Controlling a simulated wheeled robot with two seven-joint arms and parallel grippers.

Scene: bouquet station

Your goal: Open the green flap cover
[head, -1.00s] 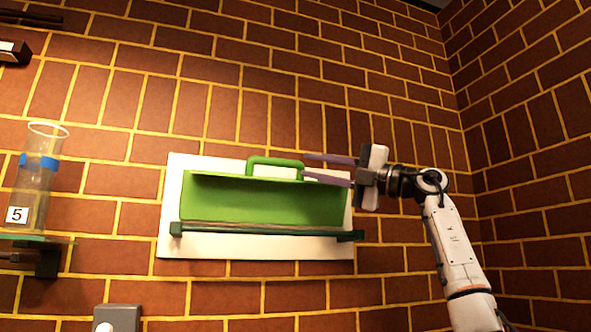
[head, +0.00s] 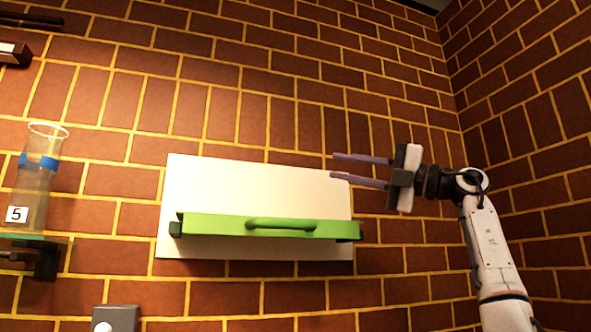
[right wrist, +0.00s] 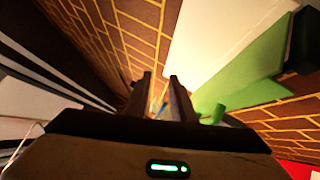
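The green flap cover (head: 210,226) is folded down at the bottom of the white wall panel (head: 260,185) and shows as a narrow, nearly edge-on strip. Its green handle (head: 282,225) is on the side facing me. My right gripper (head: 332,165) is at the panel's upper right, above and apart from the flap, with its two purple fingers parted and nothing between them. In the right wrist view the flap (right wrist: 245,75) and handle (right wrist: 213,113) lie to the right of the fingers (right wrist: 160,78). My left gripper is not in view.
A glass cylinder (head: 37,185) with a blue band and a "5" label stands on a wall shelf (head: 45,248) at the left. A grey box (head: 116,318) with a white button is at the lower left. The brick wall above the panel is clear.

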